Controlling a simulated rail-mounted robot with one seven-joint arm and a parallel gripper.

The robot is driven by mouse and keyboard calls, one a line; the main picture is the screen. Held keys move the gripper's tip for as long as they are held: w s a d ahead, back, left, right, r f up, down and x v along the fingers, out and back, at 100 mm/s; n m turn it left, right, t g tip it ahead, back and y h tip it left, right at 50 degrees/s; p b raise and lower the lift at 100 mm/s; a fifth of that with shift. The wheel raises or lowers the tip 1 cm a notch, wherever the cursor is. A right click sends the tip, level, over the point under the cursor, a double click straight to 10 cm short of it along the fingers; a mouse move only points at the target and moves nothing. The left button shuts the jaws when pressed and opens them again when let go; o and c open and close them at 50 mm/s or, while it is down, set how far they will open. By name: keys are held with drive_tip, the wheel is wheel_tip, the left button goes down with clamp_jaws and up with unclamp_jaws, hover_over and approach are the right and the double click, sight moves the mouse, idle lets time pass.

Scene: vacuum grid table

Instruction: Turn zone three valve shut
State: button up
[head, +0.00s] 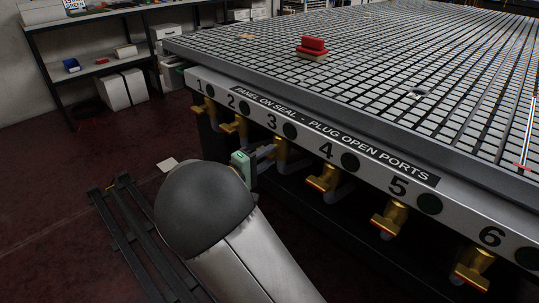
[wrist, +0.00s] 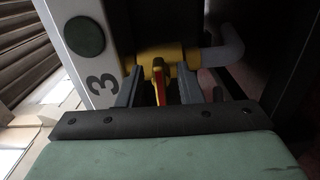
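The zone three valve is the brass valve (head: 284,152) under the number 3 on the table's front rail. In the wrist view its yellow-brass body (wrist: 174,53) joins a grey elbow pipe, beside the printed 3 and a dark green disc. Its handle (wrist: 160,82), red with yellow edges, points toward the wrist camera. My gripper (wrist: 160,88) is open, with one grey finger on each side of the handle and a small gap showing on both sides. In the head view my gripper (head: 265,152) is level with the valve, and my arm hides part of the area below.
Neighbouring valves two (head: 236,125) and four (head: 324,178) flank it closely along the rail. Above is the slotted grid table (head: 400,75) with a red block (head: 313,44) on it. Shelving stands at back left.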

drive_tip(key=p+v, duration=0.3)
drive_tip(key=v, duration=1.3)
drive_tip(key=shift+r, duration=0.1)
drive_tip(key=s+d+r+m+g+y+p, duration=0.1)
drive_tip(key=s+d+r+g+p, duration=0.1)
drive_tip(key=d+r+g+p, duration=0.45)
drive_tip(key=s+d+r+m+g+y+p, duration=0.1)
drive_tip(key=s+d+r+m+p, duration=0.2)
drive_tip(key=d, duration=0.6)
drive_tip(key=s+d+r+g+y+p, duration=0.1)
drive_tip(key=s+d+r+g+p, duration=0.1)
drive_tip(key=d+r+g+p, duration=0.35)
drive_tip(key=s+d+r+m+y+p, duration=0.2)
drive_tip(key=s+d+r+y+p, duration=0.1)
drive_tip(key=s+r+y+p, duration=0.2)
drive_tip(key=s+d+r+m+y+p, duration=0.2)
drive_tip(key=s+d+r+y+p, duration=0.1)
drive_tip(key=s+r+p, duration=0.6)
drive_tip(key=shift+s+d+m+y+p, duration=0.35)
drive_tip(key=shift+s+y, duration=0.35)
drive_tip(key=shift+y, duration=0.2)
